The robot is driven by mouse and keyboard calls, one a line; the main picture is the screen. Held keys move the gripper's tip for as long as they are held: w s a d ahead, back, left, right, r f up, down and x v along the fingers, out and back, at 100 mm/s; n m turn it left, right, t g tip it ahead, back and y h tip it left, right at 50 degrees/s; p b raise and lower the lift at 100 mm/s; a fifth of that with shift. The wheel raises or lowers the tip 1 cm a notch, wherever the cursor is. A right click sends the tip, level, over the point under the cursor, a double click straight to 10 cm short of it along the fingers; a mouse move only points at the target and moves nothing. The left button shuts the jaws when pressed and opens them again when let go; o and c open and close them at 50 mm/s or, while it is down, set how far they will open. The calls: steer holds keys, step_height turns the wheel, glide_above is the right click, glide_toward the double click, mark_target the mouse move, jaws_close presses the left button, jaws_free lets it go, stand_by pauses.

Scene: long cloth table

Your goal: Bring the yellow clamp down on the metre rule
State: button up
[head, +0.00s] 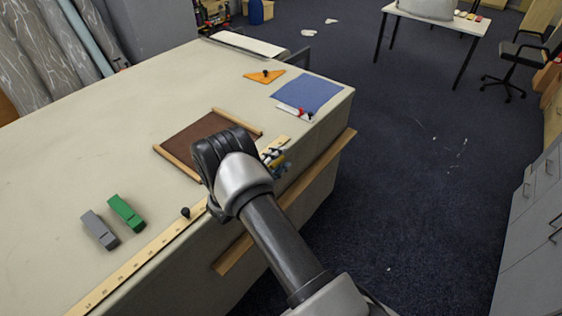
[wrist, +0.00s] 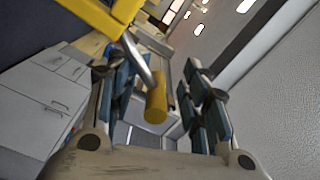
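The yellow clamp shows in the wrist view with its frame (wrist: 98,14) at the top left. Its slanted metal screw ends in a yellow cylindrical handle (wrist: 157,104), which lies between my fingers with space on both sides. My gripper (wrist: 162,112) is open around it. In the head view my gripper (head: 278,160) is at the table's front edge, and little of the clamp shows beside it. The metre rule (head: 140,257) lies along that edge; my arm hides its middle. Whether the clamp touches the rule cannot be told.
On the table (head: 60,190) are a grey block (head: 99,230), a green block (head: 126,213), a black knob (head: 186,212), a brown wood-framed board (head: 200,143), an orange set square (head: 264,76) and a blue cloth (head: 308,92). A wooden rail (head: 235,256) runs along the table's side.

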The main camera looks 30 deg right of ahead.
steer(key=shift+o, duration=0.6)
steer(key=shift+w+a+r, duration=0.25)
steer(key=shift+w+a, duration=0.15)
steer(key=shift+w, duration=0.2)
steer(key=shift+s+a+f, duration=0.15)
steer(key=shift+s+a, duration=0.15)
steer(key=shift+a, duration=0.05)
steer(key=v, duration=1.9)
steer(key=shift+s+f+p, duration=0.2)
steer(key=shift+s+p, duration=0.05)
steer(key=shift+p, duration=0.15)
steer(key=shift+d, duration=0.15)
steer(key=v, duration=1.2)
